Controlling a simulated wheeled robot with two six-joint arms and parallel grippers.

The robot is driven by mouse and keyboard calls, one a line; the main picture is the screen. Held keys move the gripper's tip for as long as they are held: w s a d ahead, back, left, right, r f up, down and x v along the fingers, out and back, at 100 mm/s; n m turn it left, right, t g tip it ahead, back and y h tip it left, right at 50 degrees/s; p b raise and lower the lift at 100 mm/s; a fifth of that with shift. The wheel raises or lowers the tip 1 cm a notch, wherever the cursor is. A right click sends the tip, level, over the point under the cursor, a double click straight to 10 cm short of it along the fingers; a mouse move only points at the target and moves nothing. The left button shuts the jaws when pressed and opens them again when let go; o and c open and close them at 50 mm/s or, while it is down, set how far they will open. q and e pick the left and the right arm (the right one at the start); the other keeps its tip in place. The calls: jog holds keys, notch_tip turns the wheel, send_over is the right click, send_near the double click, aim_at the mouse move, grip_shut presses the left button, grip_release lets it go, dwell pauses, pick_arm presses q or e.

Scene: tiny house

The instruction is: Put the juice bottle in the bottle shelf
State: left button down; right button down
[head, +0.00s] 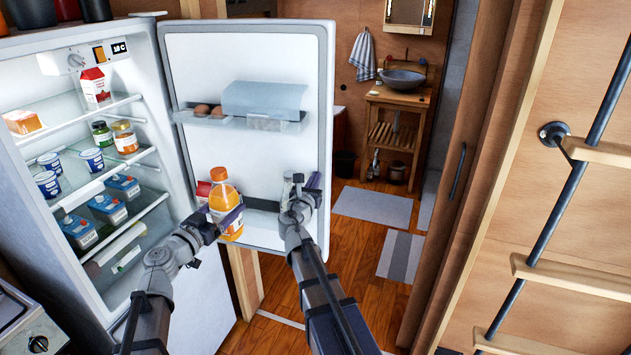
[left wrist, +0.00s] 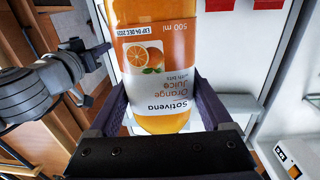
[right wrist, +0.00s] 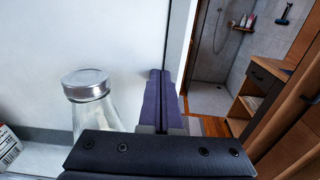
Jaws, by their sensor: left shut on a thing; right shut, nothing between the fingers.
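The juice bottle (head: 224,194), with orange juice and an orange cap, is upright in front of the lower door shelf. My left gripper (head: 228,219) is shut around it; the bottle and its label (left wrist: 168,75) fill the middle of the left wrist view. The bottle shelf (head: 262,204) is the lower shelf on the inside of the open fridge door, with a dark rail. I cannot tell whether the bottle touches it. My right gripper (head: 311,186) is shut and empty near the door's right edge. In the right wrist view its fingers (right wrist: 158,95) are together.
A clear bottle with a silver lid (right wrist: 86,84) stands on the door shelf beside my right gripper. Eggs (head: 202,110) sit on the upper door shelf. The open fridge (head: 140,220) holds several items.

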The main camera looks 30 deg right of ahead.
aim_at(320, 169)
jog(key=shift+r+x, duration=0.1)
jog(key=shift+x, duration=1.1)
jog(key=shift+r+x, duration=0.15)
jog(key=shift+x, duration=1.05)
jog(key=shift+d, duration=0.1)
jog(key=v, duration=1.5)
jog(key=shift+s+d+f, duration=0.2)
jog(key=shift+s, duration=0.4)
